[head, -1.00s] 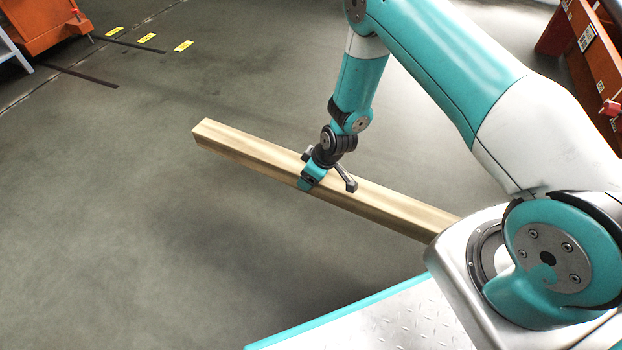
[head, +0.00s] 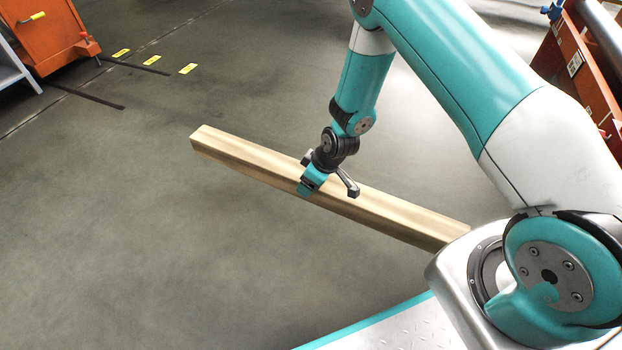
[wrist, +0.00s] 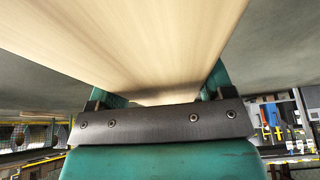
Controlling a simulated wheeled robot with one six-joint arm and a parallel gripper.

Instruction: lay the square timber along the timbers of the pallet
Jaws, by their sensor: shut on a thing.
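The square timber (head: 400,212) is a long pale wooden beam, running from the left middle of the head view to the lower right, where my own body hides its near end. My gripper (head: 313,180) is shut on it near the middle of its visible length. The timber appears held above the grey floor. In the wrist view the timber (wrist: 140,40) fills the upper middle, between the teal fingers of my gripper (wrist: 160,92). The pallet is not in view in either picture.
An orange cabinet (head: 50,35) stands at the upper left, with yellow floor marks (head: 121,54) beside it. An orange frame (head: 575,65) with a grey roll stands at the upper right. The floor (head: 130,240) left of and beyond the timber is clear.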

